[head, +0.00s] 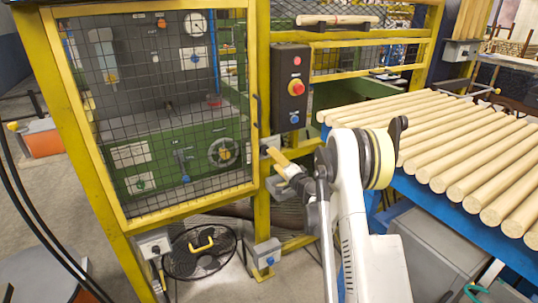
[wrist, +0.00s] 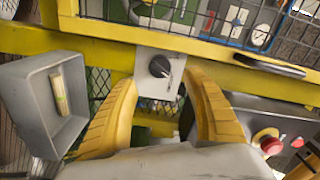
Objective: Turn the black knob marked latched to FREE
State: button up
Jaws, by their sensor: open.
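A black knob (wrist: 160,67) sits on a small light-grey plate (wrist: 148,86) on the yellow frame in the wrist view. Its grip looks slanted; I cannot read any marking around it. My gripper (wrist: 160,84) is open, with one yellow finger on each side of the plate's lower part. The knob lies just beyond the fingertips, between their lines, and nothing is held. In the head view my gripper (head: 276,158) is at the yellow post by the cage door's right edge. The knob cannot be made out there.
The mesh cage door (head: 170,110) with a dark handle (head: 256,110) is left of my gripper. A black control box (head: 290,88) with a red button is above it. Wooden rods (head: 450,145) lie on the right. A grey open box (wrist: 42,100) is left in the wrist view.

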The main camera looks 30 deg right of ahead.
aim_at(266, 150)
jog(key=s, duration=0.5)
jog(key=shift+d, duration=0.1)
jog(key=w, duration=1.1)
jog(key=shift+w, duration=0.55)
jog(key=c, duration=1.2)
